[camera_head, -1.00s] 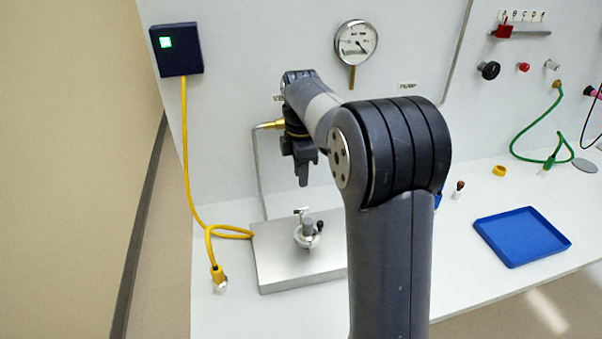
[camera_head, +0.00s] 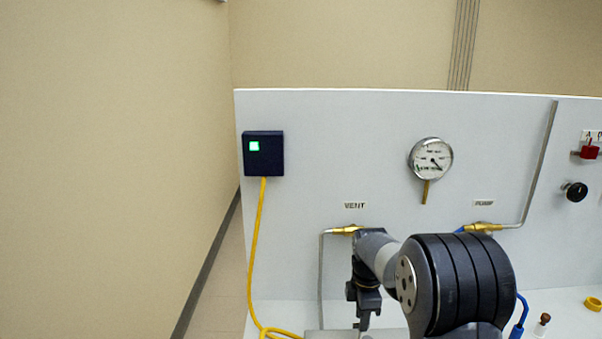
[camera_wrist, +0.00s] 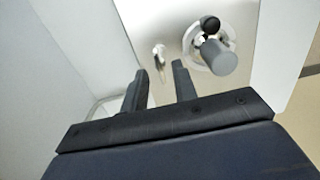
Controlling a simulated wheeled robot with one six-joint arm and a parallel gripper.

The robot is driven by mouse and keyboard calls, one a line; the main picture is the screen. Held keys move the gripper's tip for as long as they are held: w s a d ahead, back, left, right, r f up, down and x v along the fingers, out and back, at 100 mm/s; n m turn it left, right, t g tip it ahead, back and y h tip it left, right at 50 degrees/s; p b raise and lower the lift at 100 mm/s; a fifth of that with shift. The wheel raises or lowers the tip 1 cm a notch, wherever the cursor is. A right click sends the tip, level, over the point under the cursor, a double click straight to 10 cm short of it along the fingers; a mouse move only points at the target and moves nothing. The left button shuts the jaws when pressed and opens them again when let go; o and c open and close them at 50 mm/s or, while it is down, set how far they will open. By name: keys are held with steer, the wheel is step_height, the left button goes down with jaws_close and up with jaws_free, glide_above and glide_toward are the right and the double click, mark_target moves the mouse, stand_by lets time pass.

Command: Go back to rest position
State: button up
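My gripper (camera_head: 370,322) hangs pointing down in front of the white back panel (camera_head: 310,235), below the VENT label, in the head view. In the wrist view, the two dark fingers of my gripper (camera_wrist: 160,82) stand apart with nothing between them. Beyond the fingertips, to the right, is a round fitting with a grey cylinder and a black knob (camera_wrist: 212,50) on a pale metal block (camera_wrist: 160,15). The fingers are apart from it. In the head view the fitting is out of frame and the block is mostly cut off.
A dark blue box with a green light (camera_head: 263,153) and yellow cable (camera_head: 256,230) hangs at left. A gauge (camera_head: 431,159) is on the panel. Brass VENT (camera_head: 345,230) and PUMP (camera_head: 484,227) fittings are near my arm. A brown-topped vial (camera_head: 541,324) and yellow ring (camera_head: 592,304) are at right.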

steer(key=shift+f, duration=0.55)
steer(key=shift+m, duration=0.3)
